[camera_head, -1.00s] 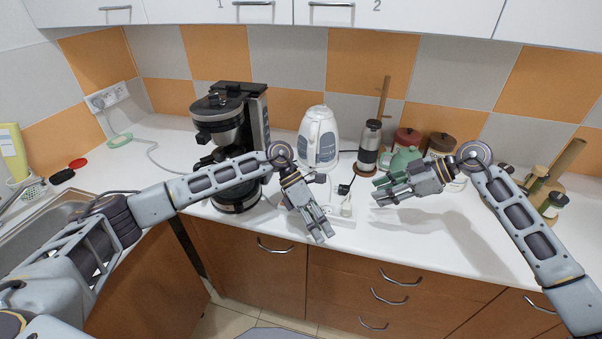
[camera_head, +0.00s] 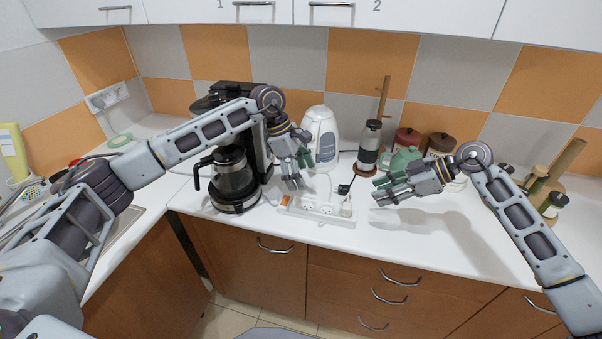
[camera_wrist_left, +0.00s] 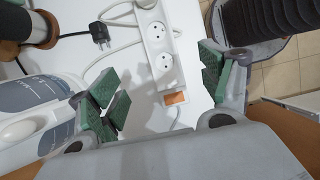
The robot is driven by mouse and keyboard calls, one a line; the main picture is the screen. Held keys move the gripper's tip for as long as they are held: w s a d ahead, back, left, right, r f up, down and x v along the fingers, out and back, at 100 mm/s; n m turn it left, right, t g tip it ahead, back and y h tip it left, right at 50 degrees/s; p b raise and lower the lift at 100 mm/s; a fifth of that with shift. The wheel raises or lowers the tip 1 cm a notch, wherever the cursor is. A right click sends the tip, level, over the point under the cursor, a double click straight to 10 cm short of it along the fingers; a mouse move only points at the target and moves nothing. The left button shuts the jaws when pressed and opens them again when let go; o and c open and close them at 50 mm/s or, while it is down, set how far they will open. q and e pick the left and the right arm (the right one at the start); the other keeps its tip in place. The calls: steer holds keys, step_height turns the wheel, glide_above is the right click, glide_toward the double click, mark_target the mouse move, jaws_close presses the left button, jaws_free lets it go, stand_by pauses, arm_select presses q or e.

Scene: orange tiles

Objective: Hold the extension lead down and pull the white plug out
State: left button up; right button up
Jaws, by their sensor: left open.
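The white extension lead (camera_head: 325,213) lies on the counter near its front edge, with an orange switch (camera_head: 286,200) at its left end. The white plug (camera_head: 347,208) sits at its right end, and it shows at the top of the left wrist view (camera_wrist_left: 147,3). My left gripper (camera_head: 300,175) is open and empty, above and behind the lead's switch end. In the left wrist view the lead (camera_wrist_left: 161,50) runs between its spread fingers. My right gripper (camera_head: 380,191) looks open and empty, to the right of the plug.
A black plug (camera_head: 344,189) lies loose behind the lead. A coffee maker (camera_head: 234,180) stands left of my left gripper and a white kettle (camera_head: 321,135) behind it. The front right counter is clear.

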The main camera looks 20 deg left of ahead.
mark_target(317, 206)
arm_select(q)
steer(key=shift+d+f, duration=0.1)
steer(key=shift+f, duration=0.05)
steer(key=shift+x, duration=6.75)
steer(key=shift+c, duration=0.4)
steer(key=c, duration=1.3)
steer(key=shift+o, duration=0.2)
